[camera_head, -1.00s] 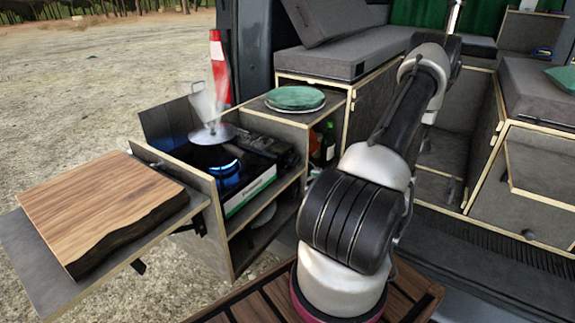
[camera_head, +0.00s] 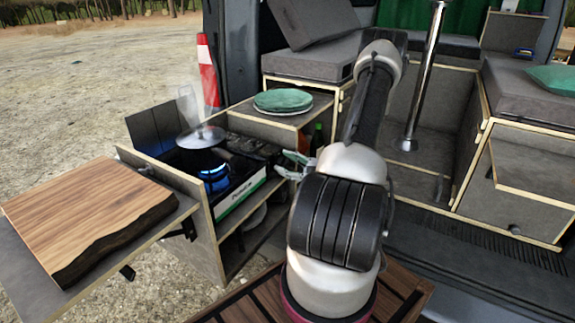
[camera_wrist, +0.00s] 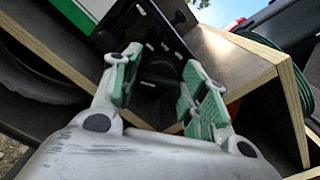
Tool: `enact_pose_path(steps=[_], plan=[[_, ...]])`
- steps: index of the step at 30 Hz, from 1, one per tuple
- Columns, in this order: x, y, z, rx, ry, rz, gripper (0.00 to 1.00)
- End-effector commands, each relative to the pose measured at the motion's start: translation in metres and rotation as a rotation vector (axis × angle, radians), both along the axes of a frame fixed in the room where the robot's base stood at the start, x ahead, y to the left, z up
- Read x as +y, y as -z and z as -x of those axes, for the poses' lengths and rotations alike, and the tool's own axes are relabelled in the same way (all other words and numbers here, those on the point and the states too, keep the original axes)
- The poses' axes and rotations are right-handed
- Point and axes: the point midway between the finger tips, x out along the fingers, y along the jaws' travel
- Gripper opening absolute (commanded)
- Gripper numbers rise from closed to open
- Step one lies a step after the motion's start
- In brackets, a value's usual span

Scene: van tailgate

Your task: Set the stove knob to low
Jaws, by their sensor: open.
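The camping stove (camera_head: 238,193) has a white and green front and stands in the pull-out kitchen box. A blue flame (camera_head: 213,174) burns under a dark pot with a shiny lid (camera_head: 201,137), and steam rises from it. My gripper (camera_head: 280,163) is open at the stove's right end, its fingers pointing left. In the wrist view my gripper (camera_wrist: 160,62) has green pads apart on either side of a dark, round, knob-like part (camera_wrist: 160,70) on the stove's black panel. Contact and the knob's setting cannot be told. The knob is not visible in the head view.
A green-topped round stack (camera_head: 283,101) sits on the shelf (camera_head: 290,121) behind my gripper. A wooden board (camera_head: 85,215) lies on the left flap. Bottles stand under the shelf.

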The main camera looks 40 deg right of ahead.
Motion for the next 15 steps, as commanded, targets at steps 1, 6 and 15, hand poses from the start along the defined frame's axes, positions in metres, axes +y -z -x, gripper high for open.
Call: enact_pose_path(steps=[1,6,15], plan=[[-0.0001,-0.0001,0.0001,0.0,0.0,0.0,0.44],[0.0,-0.0001,0.0002,0.0,0.0,0.0,0.24],[0.0,0.0,0.0003,0.003,-0.001,-0.008,0.12]])
